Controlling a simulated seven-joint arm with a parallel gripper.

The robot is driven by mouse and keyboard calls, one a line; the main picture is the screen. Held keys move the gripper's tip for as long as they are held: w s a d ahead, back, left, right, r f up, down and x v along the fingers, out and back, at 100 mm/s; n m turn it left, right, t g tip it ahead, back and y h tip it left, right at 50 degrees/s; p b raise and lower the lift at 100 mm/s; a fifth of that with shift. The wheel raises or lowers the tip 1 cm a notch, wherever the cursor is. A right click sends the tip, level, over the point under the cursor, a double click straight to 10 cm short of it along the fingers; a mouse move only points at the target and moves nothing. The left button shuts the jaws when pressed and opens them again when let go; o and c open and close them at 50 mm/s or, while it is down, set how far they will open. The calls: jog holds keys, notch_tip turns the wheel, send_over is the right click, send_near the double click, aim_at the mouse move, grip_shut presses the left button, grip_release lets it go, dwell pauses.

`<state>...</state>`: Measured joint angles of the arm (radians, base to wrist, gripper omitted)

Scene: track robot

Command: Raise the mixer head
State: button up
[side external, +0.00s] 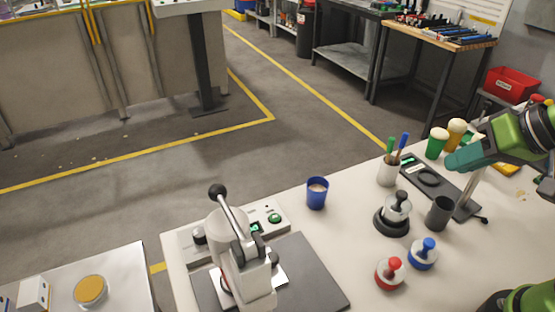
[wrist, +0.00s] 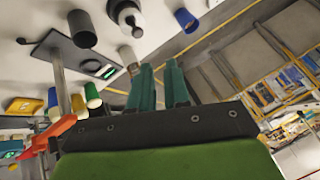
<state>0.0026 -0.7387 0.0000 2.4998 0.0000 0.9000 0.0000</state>
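A pale machine (side external: 240,248) stands at the front left of the white table; I take it as the mixer. It has a lever with a black ball end (side external: 217,191) pointing up and a rounded upper body. Whether its head is down or partly raised is hard to tell. It is not clearly visible in the wrist view. My gripper (side external: 452,160) is at the right side, above the table and far from the machine. In the wrist view, my gripper's two teal fingers (wrist: 160,82) stand apart with nothing between them.
Between them stand a blue cup (side external: 317,193), a pen cup (side external: 388,173), a black-and-silver piece (side external: 394,214), a dark cup (side external: 439,213) and red (side external: 390,273) and blue (side external: 422,253) knobbed pieces. A post (side external: 471,188) on a dark base is near my gripper.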

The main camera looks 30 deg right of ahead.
jog(key=o, duration=0.4)
jog(key=shift+w+a+f+g, duration=0.1)
jog(key=shift+w+f+g, duration=0.3)
jog(key=shift+f, duration=0.2)
jog(key=shift+w+a+f+g, duration=0.1)
jog(key=shift+w+f+g, duration=0.3)
jog(key=shift+f, duration=0.2)
jog(key=shift+o, duration=1.4)
jog(key=w+a+f+g, duration=0.1)
jog(key=w+a+f+m+g+y, duration=0.1)
jog(key=w, duration=0.1)
jog(key=shift+a+f, duration=0.25)
jog(key=shift+a, duration=0.15)
jog(key=m+g+y, duration=0.9)
jog(key=m+y, duration=0.5)
jog(key=m, duration=0.5)
send_near(212, 213)
jog(key=w+d+r, duration=0.2)
jog(key=d+r, duration=0.2)
jog(key=d, duration=0.2)
jog(key=x, duration=1.6)
jog(key=shift+s+a+f, duration=0.1)
jog(key=shift+s+a, duration=0.05)
jog(key=shift+a, duration=0.1)
jog(key=shift+d+f, duration=0.1)
jog(key=shift+f, duration=0.1)
grip_shut()
